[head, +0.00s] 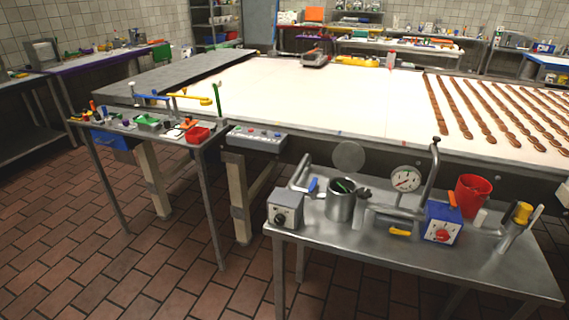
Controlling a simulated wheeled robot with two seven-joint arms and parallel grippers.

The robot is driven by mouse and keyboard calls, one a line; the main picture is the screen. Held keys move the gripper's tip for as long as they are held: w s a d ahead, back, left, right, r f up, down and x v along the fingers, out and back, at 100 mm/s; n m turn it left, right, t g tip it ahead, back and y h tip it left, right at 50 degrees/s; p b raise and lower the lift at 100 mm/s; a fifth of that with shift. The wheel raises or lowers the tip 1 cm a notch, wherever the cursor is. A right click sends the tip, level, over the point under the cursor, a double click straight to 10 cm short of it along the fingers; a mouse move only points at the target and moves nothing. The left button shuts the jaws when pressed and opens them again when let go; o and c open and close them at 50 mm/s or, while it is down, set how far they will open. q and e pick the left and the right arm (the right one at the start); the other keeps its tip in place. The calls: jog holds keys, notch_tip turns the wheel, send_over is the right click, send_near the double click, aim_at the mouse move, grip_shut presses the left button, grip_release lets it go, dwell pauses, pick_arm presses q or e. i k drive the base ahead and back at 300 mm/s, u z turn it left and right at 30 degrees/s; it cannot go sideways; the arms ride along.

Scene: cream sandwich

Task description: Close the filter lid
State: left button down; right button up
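A grey metal cylinder (340,206), which looks like the filter housing, stands on the steel table at the right front. Its top is open and dark green and dark grey things show in its mouth. A round grey disc (349,156), which looks like the filter lid, stands tilted up above and behind the cylinder, clear of its mouth. Whether a hinge joins the two is too small to tell. Neither of my grippers is in view.
On the steel table (495,270), a grey box (285,208) with a knob stands left of the cylinder. A pressure gauge (405,178), bent pipe (430,180), blue box (442,222) and red bucket (472,195) stand to its right. A long white worktop (330,95) lies behind.

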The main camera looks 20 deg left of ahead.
aim_at(347, 156)
jog(key=z, duration=0.4)
jog(key=k, duration=0.3)
jog(key=u, duration=1.55)
jog(key=i, duration=0.95)
jog(key=z, duration=0.2)
